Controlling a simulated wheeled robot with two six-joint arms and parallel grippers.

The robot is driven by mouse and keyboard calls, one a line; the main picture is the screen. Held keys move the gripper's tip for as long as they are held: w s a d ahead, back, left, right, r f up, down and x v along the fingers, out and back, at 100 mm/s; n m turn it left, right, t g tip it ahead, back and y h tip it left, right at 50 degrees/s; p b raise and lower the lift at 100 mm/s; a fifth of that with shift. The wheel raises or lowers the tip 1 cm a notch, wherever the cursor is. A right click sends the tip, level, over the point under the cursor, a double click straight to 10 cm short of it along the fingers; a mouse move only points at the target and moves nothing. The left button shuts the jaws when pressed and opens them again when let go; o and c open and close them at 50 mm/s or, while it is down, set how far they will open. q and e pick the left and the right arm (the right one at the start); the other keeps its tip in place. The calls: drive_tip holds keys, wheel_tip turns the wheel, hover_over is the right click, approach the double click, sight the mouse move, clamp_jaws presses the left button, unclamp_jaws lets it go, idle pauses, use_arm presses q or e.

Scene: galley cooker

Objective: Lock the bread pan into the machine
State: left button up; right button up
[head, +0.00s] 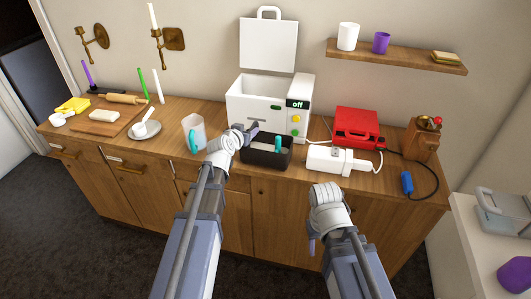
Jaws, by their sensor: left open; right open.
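The black bread pan (262,157) stands on the wooden counter in front of the bread machine, with a teal part (278,145) showing at its top. The white bread machine (256,108) is behind it with its lid (268,44) raised; its display reads "off". The pan is outside the machine. My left gripper (250,131) is open at the pan's back left rim; I cannot tell whether it touches. My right gripper (311,245) is open and empty in front of the counter's edge, its fingers mostly hidden behind the wrist.
A jug (194,133) with a teal handle stands left of the pan. A white appliance (336,160), a red case (357,128) and a wooden grinder (422,139) are on the right. A plate (144,131) and cutting board (106,119) lie left. A shelf (398,56) hangs above.

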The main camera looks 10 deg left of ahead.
sight(251, 128)
use_arm(q)
drive_tip(key=b+x, duration=0.2)
drive_tip(key=x, duration=0.3)
drive_tip(key=shift+d+f, duration=0.15)
drive_tip(key=shift+f, duration=0.1)
drive_tip(key=shift+s, duration=0.1)
clamp_jaws()
drive_tip(key=shift+r, duration=0.1)
idle(0.9)
